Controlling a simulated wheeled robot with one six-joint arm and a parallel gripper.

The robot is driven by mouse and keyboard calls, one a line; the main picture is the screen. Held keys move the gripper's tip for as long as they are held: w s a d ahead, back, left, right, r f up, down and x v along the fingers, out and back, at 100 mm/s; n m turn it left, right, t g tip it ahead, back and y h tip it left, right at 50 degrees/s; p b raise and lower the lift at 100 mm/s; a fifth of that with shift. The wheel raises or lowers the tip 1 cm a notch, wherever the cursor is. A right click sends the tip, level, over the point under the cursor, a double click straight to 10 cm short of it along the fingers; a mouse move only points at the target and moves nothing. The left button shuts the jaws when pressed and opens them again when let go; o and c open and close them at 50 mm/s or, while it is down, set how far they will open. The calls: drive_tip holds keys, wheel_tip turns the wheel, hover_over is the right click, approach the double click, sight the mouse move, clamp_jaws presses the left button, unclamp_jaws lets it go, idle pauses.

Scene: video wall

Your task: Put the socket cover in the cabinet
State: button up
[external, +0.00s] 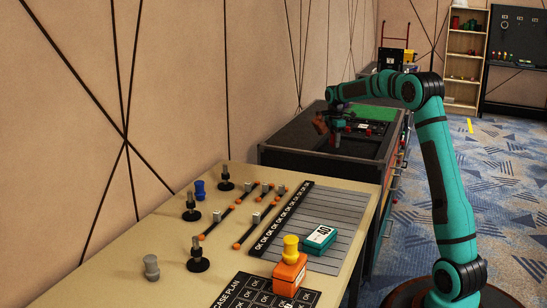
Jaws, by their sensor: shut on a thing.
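My gripper (330,126) hangs over the open top of the dark cabinet (275,155), at the end of my teal arm. It is shut on a small reddish-brown thing (320,123), small and dark in this view; I cannot tell for sure that it is the socket cover. The thing appears tilted and above the black top. Whether it touches the cabinet cannot be told. The fingertips are too small to see clearly.
A wooden table (165,230) in front holds an orange block (290,272) with a yellow knob, a teal box (320,239), a grey striped mat (345,205) and several small posts. Red and black items (372,128) and a green area lie on the cabinet top. Shelves (465,60) stand behind.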

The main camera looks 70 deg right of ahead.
sight(334, 132)
drive_tip(key=shift+f, duration=1.65)
drive_tip(key=shift+f, duration=0.15)
drive_tip(key=o, duration=1)
drive_tip(key=shift+c, duration=0.2)
wheel_tip(334, 132, up, 12)
drive_tip(key=shift+f, duration=0.1)
drive_tip(key=shift+r, duration=0.3)
